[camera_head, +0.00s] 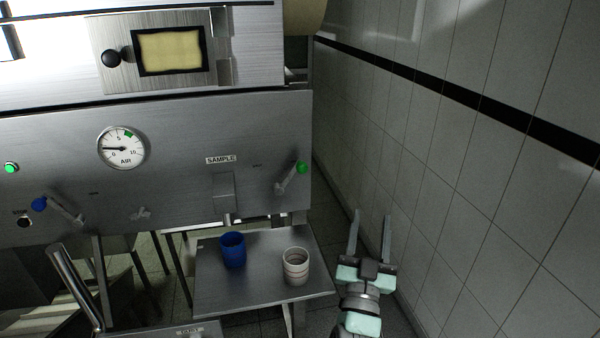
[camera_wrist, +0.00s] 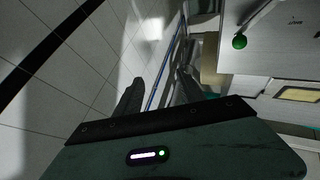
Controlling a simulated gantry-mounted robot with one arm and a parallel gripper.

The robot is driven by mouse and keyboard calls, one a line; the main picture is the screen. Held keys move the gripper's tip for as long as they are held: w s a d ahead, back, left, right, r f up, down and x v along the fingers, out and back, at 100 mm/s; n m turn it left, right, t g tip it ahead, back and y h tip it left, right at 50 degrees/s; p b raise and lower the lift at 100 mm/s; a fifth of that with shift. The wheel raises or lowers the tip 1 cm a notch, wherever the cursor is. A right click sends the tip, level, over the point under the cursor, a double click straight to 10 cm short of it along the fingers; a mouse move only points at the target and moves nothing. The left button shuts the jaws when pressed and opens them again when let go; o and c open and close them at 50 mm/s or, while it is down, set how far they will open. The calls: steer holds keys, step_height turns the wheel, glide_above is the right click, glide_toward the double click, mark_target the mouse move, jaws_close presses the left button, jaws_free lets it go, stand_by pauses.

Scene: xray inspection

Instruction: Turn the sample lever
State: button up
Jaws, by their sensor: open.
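The lever's green knob (camera_wrist: 240,41) also shows at the upper right of the wrist view. My gripper (camera_head: 371,217) is open and empty, in front of the tiled wall, to the right of the lever and below it in the head view. It is apart from the lever. In the wrist view its two fingers (camera_wrist: 160,85) show with nothing between them.
A steel shelf (camera_head: 213,290) below the panel holds a blue cup (camera_head: 232,250) and a whitish cup (camera_head: 296,266). A blue-knobbed lever (camera_head: 60,210) and an air gauge (camera_head: 123,148) are further left. The tiled wall (camera_head: 450,170) closes off the right side.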

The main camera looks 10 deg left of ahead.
steer(key=w+a+r+n+g+y+b, duration=0.1)
steer(key=w+a+r+n+g+y, duration=0.1)
steer(key=w+a+r+n+y, duration=0.15)
steer(key=n+g+y+b, duration=0.2)
steer(key=n+g+y, duration=0.3)
glide_toward(304, 169)
steer(key=w, duration=0.2)
steer(key=p+x, duration=0.1)
steer(key=x, duration=0.4)
steer(key=a+p+x, duration=0.1)
steer(key=p+x, duration=0.1)
steer(key=x, duration=0.2)
steer(key=shift+w+a+r, duration=0.1)
steer(key=shift+a+r, duration=0.05)
steer(key=shift+w+a, duration=0.2)
steer(key=shift+w, duration=0.2)
steer(key=shift+c, duration=0.4)
steer(key=c, duration=0.9)
jaws_close()
steer(key=shift+d, duration=0.15)
